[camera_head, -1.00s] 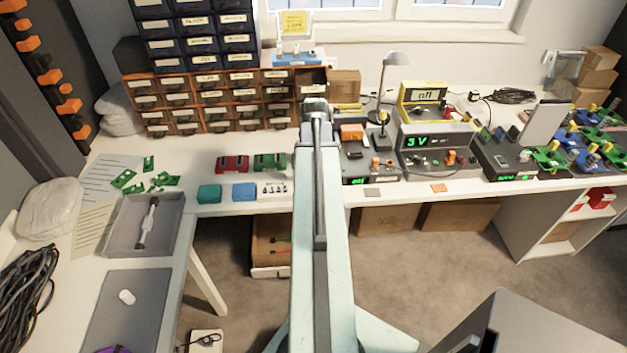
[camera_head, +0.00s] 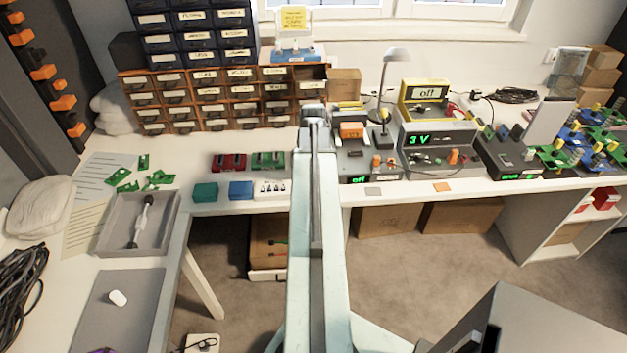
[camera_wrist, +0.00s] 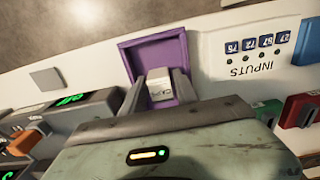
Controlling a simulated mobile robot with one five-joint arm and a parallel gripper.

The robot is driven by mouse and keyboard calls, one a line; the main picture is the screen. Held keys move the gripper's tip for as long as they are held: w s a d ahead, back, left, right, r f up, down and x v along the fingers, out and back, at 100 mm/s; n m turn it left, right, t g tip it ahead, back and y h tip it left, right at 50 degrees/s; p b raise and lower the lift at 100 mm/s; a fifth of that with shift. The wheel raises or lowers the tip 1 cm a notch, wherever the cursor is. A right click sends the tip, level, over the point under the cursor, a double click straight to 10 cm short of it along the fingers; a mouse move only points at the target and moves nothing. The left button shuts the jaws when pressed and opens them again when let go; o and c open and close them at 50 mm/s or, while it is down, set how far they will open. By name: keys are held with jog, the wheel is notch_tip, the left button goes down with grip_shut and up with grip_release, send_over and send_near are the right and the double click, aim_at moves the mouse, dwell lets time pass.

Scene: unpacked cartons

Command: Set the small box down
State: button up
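In the wrist view a small pale box (camera_wrist: 160,84) with dark lettering sits between the two fingertips of my gripper (camera_wrist: 159,88). The fingers appear shut on its sides. A square purple tray (camera_wrist: 126,57) with a raised rim lies beyond and around the box in that view. I cannot tell whether the box touches the tray floor. In the head view my arm hides the gripper, the small box and this tray.
Beside the purple tray is a white panel marked INPUTS (camera_wrist: 246,72), with blue number tiles. Green (camera_wrist: 268,111) and red (camera_wrist: 301,109) blocks stand near my gripper. Powered instruments (camera_head: 437,142) are right of my arm, drawer cabinets (camera_head: 207,97) behind. The bench's front edge is close.

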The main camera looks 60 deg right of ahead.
notch_tip(320, 180, up, 12)
jog(key=p, duration=1.2)
jog(key=shift+r, duration=0.2)
jog(key=w+a+n, duration=0.5)
jog(key=w+a, duration=1.2)
jog(key=a, duration=0.5)
jog(key=w+a+n, duration=0.2)
jog(key=a+n, duration=0.1)
jog(key=a, duration=1.1)
jog(key=w+a+n, duration=0.2)
jog(key=a, duration=1.2)
jog(key=shift+w+a+n, duration=0.2)
jog(key=shift+w+n, duration=0.15)
jog(key=shift+n, duration=0.05)
